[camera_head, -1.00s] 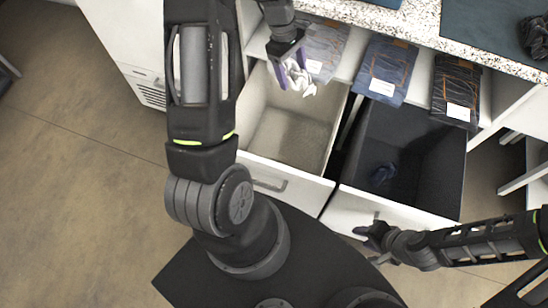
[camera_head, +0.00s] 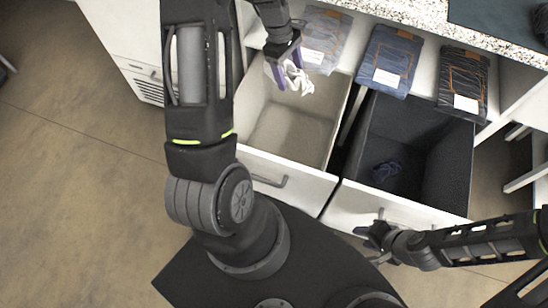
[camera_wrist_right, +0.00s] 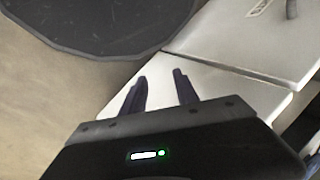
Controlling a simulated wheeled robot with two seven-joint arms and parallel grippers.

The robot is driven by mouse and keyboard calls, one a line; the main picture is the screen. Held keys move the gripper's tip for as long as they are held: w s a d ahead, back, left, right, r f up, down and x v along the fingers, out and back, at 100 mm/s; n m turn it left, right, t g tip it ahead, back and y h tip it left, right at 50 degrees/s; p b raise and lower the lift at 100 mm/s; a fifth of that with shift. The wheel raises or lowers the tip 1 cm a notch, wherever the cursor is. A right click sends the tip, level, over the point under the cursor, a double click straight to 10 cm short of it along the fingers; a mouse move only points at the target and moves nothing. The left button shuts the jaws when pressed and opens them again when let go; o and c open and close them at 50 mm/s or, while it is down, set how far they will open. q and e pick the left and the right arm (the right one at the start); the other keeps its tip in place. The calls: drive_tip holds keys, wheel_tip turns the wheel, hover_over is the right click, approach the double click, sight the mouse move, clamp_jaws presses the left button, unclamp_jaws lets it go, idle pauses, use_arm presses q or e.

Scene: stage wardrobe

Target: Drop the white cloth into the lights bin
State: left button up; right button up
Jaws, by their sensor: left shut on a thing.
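The white cloth (camera_head: 297,79) hangs crumpled from my left gripper (camera_head: 281,77), which is shut on it. They are over the back part of the open drawer with a light beige inside, the lights bin (camera_head: 290,135), which looks empty. My right gripper (camera_head: 372,237) is near the front of the dark drawer, by its handle. In the right wrist view its two fingers (camera_wrist_right: 160,92) stand apart with nothing between them, over a white drawer front.
The open dark drawer (camera_head: 437,165) on the right holds a dark blue crumpled cloth (camera_head: 385,171). Folded dark garments with white labels (camera_head: 387,76) lie on the shelf behind. A speckled counter (camera_head: 420,12) runs above.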

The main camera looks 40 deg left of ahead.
sight(286, 63)
use_arm(q)
drive_tip(key=shift+f, duration=0.6)
drive_tip(key=o, duration=1.4)
drive_tip(key=shift+r, duration=0.1)
drive_tip(key=v, duration=0.7)
drive_tip(key=shift+a+r, duration=0.1)
drive_tip(key=shift+r, duration=0.3)
drive_tip(key=shift+s+f, duration=0.1)
